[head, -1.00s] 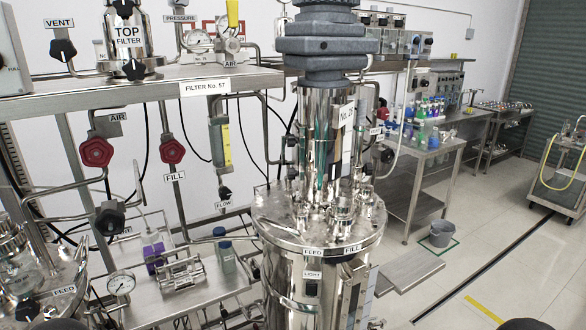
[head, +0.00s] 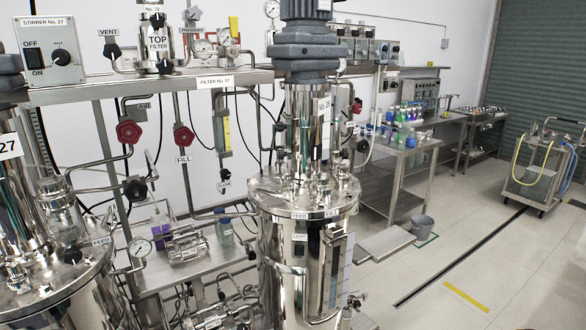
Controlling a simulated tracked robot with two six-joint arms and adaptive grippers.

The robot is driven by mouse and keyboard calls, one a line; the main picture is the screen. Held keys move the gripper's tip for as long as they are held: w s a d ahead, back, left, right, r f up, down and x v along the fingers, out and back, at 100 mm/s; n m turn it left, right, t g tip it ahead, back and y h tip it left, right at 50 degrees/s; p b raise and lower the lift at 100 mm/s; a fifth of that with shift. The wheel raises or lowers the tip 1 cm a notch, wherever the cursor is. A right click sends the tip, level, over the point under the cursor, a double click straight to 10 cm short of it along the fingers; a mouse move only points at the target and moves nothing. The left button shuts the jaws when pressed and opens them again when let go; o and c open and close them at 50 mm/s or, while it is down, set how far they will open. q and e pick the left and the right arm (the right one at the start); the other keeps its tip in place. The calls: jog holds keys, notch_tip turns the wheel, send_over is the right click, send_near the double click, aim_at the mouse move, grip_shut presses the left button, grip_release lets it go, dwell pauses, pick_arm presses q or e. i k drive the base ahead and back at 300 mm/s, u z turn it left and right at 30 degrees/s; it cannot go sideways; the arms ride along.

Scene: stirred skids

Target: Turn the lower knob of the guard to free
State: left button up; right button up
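No part marked as a guard, and no knob marked lower or free, can be made out for certain. A steel vessel (head: 272,232) stands in the middle, with a stirrer motor (head: 303,50) on a shiny column above its lid. A tall framed strip (head: 336,272) runs down the vessel's front right side. A small fitting (head: 355,300) shows low beside it, too small to tell if it is a knob. Neither of my grippers is in view.
A second vessel (head: 60,290) stands at the left, near a STIRRER No. 27 box (head: 49,50). Red handwheels (head: 128,131) hang under the filter shelf (head: 150,85). A grey bucket (head: 422,227) and a hose trolley (head: 540,175) stand right. The floor at front right is clear.

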aim_at(281, 154)
jog(key=z, duration=1.3)
jog(key=i, duration=0.8)
jog(key=z, duration=0.55)
jog(key=i, duration=0.45)
jog(key=u, duration=2.5)
jog(key=i, duration=0.5)
jog(key=u, duration=0.15)
